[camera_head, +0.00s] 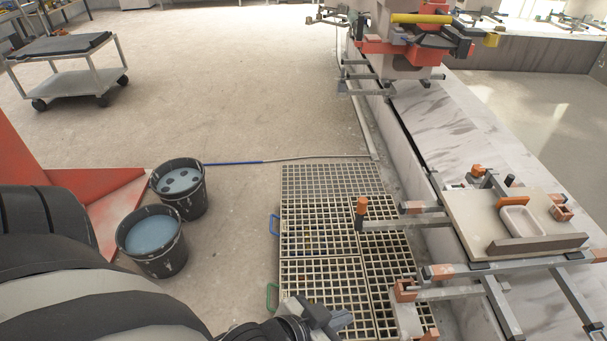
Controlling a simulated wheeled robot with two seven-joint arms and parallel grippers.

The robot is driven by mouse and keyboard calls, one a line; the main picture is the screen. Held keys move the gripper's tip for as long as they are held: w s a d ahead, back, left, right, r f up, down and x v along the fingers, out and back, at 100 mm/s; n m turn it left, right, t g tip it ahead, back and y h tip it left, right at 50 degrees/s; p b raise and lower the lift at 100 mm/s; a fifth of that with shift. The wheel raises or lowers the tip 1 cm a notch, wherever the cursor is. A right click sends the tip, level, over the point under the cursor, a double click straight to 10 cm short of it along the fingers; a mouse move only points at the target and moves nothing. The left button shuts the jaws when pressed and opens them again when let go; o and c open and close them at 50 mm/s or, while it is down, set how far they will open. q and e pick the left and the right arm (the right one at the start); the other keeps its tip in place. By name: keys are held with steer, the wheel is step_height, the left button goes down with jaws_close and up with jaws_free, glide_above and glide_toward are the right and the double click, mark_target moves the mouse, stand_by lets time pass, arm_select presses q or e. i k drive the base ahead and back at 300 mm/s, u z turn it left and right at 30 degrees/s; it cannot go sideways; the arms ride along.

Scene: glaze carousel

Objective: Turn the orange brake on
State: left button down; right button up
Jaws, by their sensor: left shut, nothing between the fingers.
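An orange-capped upright post (361,206) with a dark lower part stands at the left end of a metal arm of the carousel frame, above the floor grating. A second orange-topped piece (477,170) sits at the back of the board on the frame. I cannot tell for certain which of these is the brake, nor its setting. My left gripper (338,319) is at the bottom centre, below and slightly left of the upright post and apart from it. It is shut and empty. My right gripper is not in view.
A board (471,215) with a white dish (521,219) rests on metal bars at the right. Two dark buckets (152,241) (180,187) stand left of the grating (320,215). A grey cart (70,66) is far left.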

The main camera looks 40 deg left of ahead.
mark_target(362, 201)
steer(key=u, duration=0.85)
steer(key=k, duration=0.55)
steer(key=u, duration=0.3)
steer(key=i, duration=1.05)
steer(key=u, duration=0.7)
